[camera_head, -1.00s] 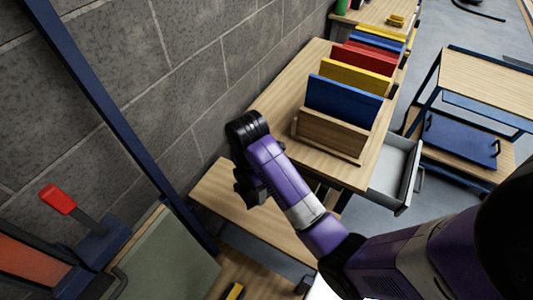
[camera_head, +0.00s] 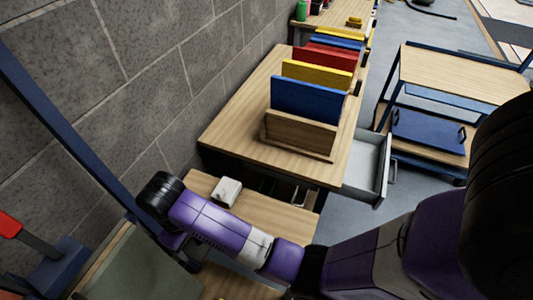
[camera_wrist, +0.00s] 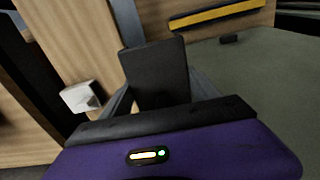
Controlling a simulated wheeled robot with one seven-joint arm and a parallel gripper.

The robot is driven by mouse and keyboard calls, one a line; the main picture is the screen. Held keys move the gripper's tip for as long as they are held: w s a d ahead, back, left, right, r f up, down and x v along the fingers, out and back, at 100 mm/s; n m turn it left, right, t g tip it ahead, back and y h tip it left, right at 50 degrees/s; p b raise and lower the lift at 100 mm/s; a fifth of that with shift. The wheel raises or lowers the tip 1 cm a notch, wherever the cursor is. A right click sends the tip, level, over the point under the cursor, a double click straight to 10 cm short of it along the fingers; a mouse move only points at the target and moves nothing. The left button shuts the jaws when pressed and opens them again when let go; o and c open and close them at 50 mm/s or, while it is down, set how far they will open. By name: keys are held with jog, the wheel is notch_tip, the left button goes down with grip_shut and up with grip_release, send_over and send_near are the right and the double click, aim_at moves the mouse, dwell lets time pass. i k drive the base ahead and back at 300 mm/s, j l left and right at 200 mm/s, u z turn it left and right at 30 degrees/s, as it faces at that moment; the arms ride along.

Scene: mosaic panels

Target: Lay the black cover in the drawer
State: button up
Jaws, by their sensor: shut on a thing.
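The black cover (camera_wrist: 155,75) is a flat dark plate in the wrist view. My gripper (camera_wrist: 160,95) is shut on it, with a grey finger showing at each side. In the head view my arm hides most of the gripper, and I cannot make out the cover there. An open drawer (camera_head: 383,180) with light grey walls sticks out from the right side of the wooden workbench. The part of its inside that shows looks empty. My gripper is well to the left of the drawer and apart from it.
The workbench (camera_head: 236,122) carries a wooden rack (camera_head: 300,132) with upright coloured panels. A white box (camera_head: 226,191) sits on a lower wooden surface (camera_head: 265,212). A trolley (camera_head: 450,75) holding a blue panel (camera_head: 425,130) stands right of the drawer. A brick wall bounds the left.

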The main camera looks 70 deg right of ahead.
aim_at(358, 178)
jog(key=k+l+z, duration=0.1)
jog(key=k+z, duration=0.35)
jog(key=k, duration=0.2)
jog(key=i+l+z, duration=0.1)
jog(key=z, duration=0.3)
jog(key=i+z, duration=0.35)
